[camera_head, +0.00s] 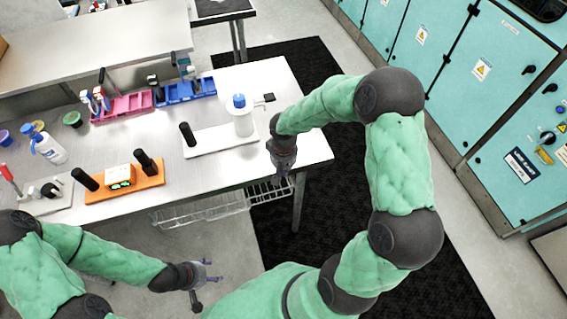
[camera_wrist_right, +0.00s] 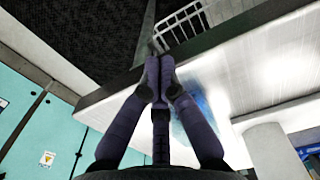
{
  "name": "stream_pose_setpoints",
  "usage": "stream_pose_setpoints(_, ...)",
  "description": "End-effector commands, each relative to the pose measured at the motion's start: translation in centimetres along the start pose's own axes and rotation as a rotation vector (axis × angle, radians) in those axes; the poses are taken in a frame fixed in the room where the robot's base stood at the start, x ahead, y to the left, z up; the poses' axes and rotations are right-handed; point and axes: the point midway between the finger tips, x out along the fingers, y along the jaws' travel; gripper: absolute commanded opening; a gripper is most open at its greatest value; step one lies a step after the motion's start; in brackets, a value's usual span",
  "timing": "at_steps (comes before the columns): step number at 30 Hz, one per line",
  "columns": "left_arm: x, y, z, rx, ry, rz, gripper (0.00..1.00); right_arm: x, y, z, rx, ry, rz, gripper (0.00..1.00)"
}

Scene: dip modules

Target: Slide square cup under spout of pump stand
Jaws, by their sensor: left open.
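A translucent bluish patch (camera_wrist_right: 196,103) lies behind my right fingers there, possibly the square cup; I cannot tell for sure. No square cup is clearly visible in the head view. My right gripper (camera_head: 283,178) points down by the table's front edge, its fingertips together with nothing visible between them. My left gripper (camera_head: 206,284) is open and empty, away from the table.
An orange stand (camera_head: 152,182), a spray bottle (camera_head: 49,148), a pink rack (camera_head: 124,106) and a blue rack (camera_head: 185,91) stand on the table (camera_head: 235,168). A wire basket (camera_head: 200,211) hangs under the front edge. Teal cabinets (camera_head: 480,120) stand at right.

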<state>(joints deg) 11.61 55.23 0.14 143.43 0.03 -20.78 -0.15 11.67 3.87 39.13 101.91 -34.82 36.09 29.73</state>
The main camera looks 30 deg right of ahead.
Motion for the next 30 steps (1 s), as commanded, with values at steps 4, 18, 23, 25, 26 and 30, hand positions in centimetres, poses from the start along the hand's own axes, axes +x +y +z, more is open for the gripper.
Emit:
stream_pose_setpoints(4,0.0,0.0,0.0,0.000,0.000,0.000,0.62,0.3,0.0,-2.0,0.001,0.003,0.000,0.00)
stream_pose_setpoints(18,0.0,0.0,0.0,0.000,0.000,0.000,0.62,0.3,0.0,-4.0,0.000,0.001,0.000,0.00)
stream_pose_setpoints(23,0.0,0.0,0.0,0.000,0.000,0.000,0.62,0.3,0.0,-4.0,0.000,0.001,0.000,0.00)
stream_pose_setpoints(25,0.0,0.0,0.0,0.000,0.000,0.000,0.62,0.3,0.0,-4.3,0.000,0.001,0.000,0.00)
stream_pose_setpoints(26,0.1,0.0,0.0,0.000,0.000,0.000,0.62,0.3,0.0,-4.5,0.000,0.001,0.000,0.00)
stream_pose_setpoints(30,0.3,-0.1,0.0,0.000,0.000,0.000,0.62,0.4,0.0,-6.9,0.001,0.003,0.000,0.00)
